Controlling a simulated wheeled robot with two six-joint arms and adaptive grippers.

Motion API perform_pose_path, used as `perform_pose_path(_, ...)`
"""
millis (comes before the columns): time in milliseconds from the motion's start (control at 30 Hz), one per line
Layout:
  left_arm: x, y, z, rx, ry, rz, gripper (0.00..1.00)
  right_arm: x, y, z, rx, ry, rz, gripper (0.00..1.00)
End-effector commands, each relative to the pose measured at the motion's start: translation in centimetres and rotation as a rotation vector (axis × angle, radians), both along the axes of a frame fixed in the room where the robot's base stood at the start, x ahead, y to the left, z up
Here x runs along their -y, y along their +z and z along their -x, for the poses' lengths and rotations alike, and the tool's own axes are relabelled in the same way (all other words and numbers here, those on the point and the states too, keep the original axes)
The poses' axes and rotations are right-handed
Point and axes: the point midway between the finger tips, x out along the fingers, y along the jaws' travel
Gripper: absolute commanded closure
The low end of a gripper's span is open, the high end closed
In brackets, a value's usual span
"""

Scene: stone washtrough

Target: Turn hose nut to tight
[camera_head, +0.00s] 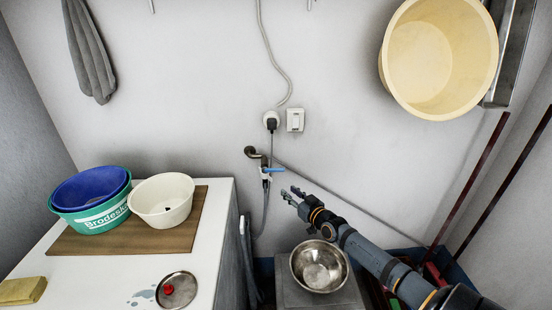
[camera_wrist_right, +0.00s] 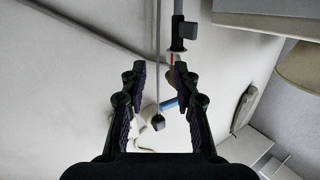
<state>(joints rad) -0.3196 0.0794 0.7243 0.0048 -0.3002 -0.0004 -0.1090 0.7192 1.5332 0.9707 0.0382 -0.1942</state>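A brass wall tap (camera_head: 252,153) with a blue lever (camera_head: 273,169) sticks out of the back wall. A grey hose (camera_head: 264,205) hangs below it; the hose nut at its top is too small to make out clearly in the head view. My right gripper (camera_head: 291,194) is just right of and below the tap, apart from it. In the right wrist view my right gripper (camera_wrist_right: 155,73) is open with nothing between its fingers. There, a dark collar, seemingly the hose nut (camera_wrist_right: 178,49), and the blue lever (camera_wrist_right: 170,104) appear beyond the fingers. My left gripper is not in view.
A metal bowl (camera_head: 319,266) stands on a grey block below my right arm. A white counter (camera_head: 60,268) at left holds basins (camera_head: 161,199) on a wooden board. A plug (camera_head: 271,124) and switch (camera_head: 295,120) are above the tap. A yellow tub (camera_head: 440,55) hangs upper right.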

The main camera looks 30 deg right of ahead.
Motion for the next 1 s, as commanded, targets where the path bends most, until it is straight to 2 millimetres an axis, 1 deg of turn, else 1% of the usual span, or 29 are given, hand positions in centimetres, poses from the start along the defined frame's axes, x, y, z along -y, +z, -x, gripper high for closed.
perform_pose_path(33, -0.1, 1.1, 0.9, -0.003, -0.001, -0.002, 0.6, -1.4, 1.7, 1.1, 0.038, 0.017, 0.025, 0.7)
perform_pose_path(100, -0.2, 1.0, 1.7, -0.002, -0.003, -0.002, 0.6, -2.5, 2.5, 1.8, 0.081, 0.03, 0.047, 0.7)
perform_pose_path(200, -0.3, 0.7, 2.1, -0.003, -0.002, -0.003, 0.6, -3.0, 2.7, 2.2, 0.102, 0.036, 0.058, 0.7)
perform_pose_path(300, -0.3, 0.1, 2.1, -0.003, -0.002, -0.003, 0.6, -2.9, 2.4, 1.8, 0.104, 0.035, 0.057, 0.7)
perform_pose_path(367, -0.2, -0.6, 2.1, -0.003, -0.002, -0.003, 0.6, -2.9, 2.2, 1.2, 0.105, 0.035, 0.057, 0.7)
perform_pose_path(433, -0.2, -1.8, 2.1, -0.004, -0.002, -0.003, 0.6, -2.9, 1.9, 0.0, 0.106, 0.034, 0.056, 0.7)
perform_pose_path(600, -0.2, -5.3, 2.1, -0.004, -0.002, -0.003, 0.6, -2.9, 1.7, -3.7, 0.107, 0.033, 0.054, 0.7)
perform_pose_path(700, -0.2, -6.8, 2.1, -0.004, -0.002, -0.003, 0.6, -2.8, 1.8, -5.6, 0.106, 0.032, 0.053, 0.7)
perform_pose_path(833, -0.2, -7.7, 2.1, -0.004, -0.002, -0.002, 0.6, -2.8, 2.2, -7.4, 0.103, 0.032, 0.054, 0.7)
perform_pose_path(1000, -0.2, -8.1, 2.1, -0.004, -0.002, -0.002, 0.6, -2.8, 2.5, -8.3, 0.1, 0.034, 0.054, 0.7)
